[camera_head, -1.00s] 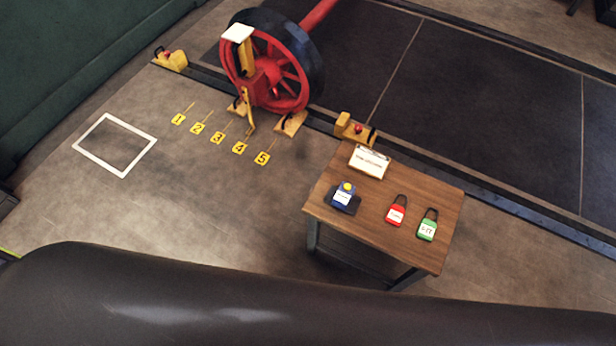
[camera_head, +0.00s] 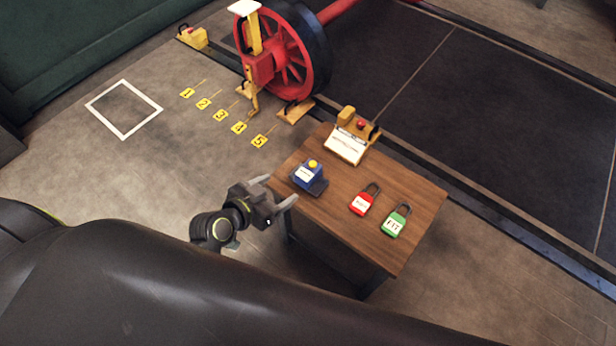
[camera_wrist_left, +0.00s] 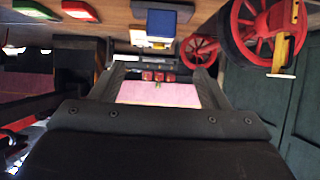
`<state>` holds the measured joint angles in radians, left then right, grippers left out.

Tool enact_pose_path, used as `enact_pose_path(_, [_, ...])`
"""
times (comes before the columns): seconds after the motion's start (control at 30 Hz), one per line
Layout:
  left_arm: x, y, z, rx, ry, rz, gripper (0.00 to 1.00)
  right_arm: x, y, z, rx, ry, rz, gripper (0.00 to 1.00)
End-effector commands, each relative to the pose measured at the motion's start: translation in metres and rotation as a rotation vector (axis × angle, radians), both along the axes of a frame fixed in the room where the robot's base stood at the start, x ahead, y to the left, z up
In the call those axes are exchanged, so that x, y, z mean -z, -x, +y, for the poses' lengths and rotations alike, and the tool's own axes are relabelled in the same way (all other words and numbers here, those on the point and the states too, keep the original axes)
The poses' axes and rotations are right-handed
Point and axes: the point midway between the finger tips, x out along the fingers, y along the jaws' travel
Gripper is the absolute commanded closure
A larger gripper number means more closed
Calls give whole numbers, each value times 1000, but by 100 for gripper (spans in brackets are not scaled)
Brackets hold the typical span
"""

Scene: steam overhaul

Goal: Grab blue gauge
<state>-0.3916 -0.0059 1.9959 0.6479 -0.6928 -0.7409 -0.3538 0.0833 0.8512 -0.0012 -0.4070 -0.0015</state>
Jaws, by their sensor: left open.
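The blue gauge (camera_head: 307,174) is a small blue block with a yellow knob on top and a white label. It sits on a dark pad at the left end of the wooden table (camera_head: 390,240). My left gripper (camera_head: 282,191) is open and empty just left of the table's edge, apart from the gauge and with its fingers towards it. In the left wrist view the blue gauge (camera_wrist_left: 162,22) shows at the top, beyond the open fingers (camera_wrist_left: 165,72). My right gripper is not in view.
A red padlock (camera_head: 361,203) and a green padlock (camera_head: 395,221) lie on the table right of the gauge. A clipboard (camera_head: 346,145) is at its back edge. A red wheel (camera_head: 285,60), numbered yellow markers (camera_head: 221,115) and a white floor frame (camera_head: 124,137) lie beyond.

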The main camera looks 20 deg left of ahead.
Motion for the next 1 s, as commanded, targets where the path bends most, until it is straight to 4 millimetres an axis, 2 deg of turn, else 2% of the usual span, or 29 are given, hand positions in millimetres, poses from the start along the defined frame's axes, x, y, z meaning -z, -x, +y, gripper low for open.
enact_pose_path(0.3, [31,-54,-20,0,1,-1,31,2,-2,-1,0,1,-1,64])
enact_pose_path(0.5, [48,-80,-29,0,0,1,31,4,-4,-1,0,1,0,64])
enact_pose_path(0.77, [55,-94,-34,-1,0,1,31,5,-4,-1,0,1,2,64])
enact_pose_path(1.0, [71,-116,-42,0,0,2,31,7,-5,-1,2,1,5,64])
